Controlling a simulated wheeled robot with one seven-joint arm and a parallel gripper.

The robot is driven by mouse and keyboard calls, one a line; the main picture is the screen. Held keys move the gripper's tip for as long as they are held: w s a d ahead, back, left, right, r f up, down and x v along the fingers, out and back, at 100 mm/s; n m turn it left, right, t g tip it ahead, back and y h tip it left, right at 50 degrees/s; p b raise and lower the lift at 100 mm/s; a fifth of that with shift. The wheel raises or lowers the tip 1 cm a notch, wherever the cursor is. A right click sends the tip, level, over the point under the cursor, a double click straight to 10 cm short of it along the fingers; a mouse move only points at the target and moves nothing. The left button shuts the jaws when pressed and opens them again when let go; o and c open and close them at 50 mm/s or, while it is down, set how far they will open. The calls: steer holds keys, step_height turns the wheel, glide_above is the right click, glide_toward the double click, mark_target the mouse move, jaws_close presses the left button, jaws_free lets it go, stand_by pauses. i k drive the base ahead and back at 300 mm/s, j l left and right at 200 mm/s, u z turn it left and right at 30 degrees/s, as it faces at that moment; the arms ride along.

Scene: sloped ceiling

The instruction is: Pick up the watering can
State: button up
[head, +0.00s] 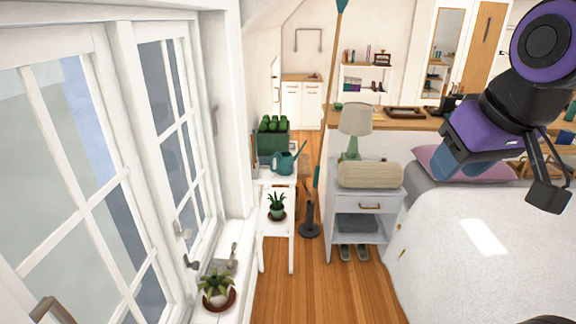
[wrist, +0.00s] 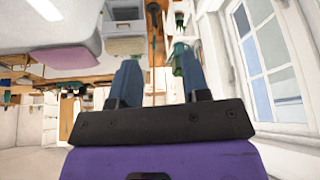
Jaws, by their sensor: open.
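The teal watering can (head: 284,163) stands on a small white stand (head: 281,180) by the window wall in the head view. Its spout points up to the right. My gripper (head: 450,162) is well to the right of the can and nearer to me, raised above the bed side of the room. In the wrist view my gripper (wrist: 160,70) has its two blue fingers apart with nothing between them. A green shape shows past the right finger there, too small to tell whether it is the can.
A green planter box (head: 273,138) is behind the can, and a potted plant (head: 277,206) is in front. A grey nightstand (head: 365,196) with a lamp (head: 356,119) is to the right, beside the bed (head: 480,250). Wooden floor (head: 300,285) is clear in front.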

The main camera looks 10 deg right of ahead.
mark_target(286, 160)
steer(key=i+l, duration=0.3)
steer(key=i, duration=0.2)
steer(key=i+l+z, duration=0.15)
steer(key=i, duration=0.4)
steer(key=i+l, duration=0.3)
steer(key=i, duration=0.2)
steer(key=i+l+z, duration=0.1)
steer(key=i+l, duration=0.15)
steer(key=i, duration=0.3)
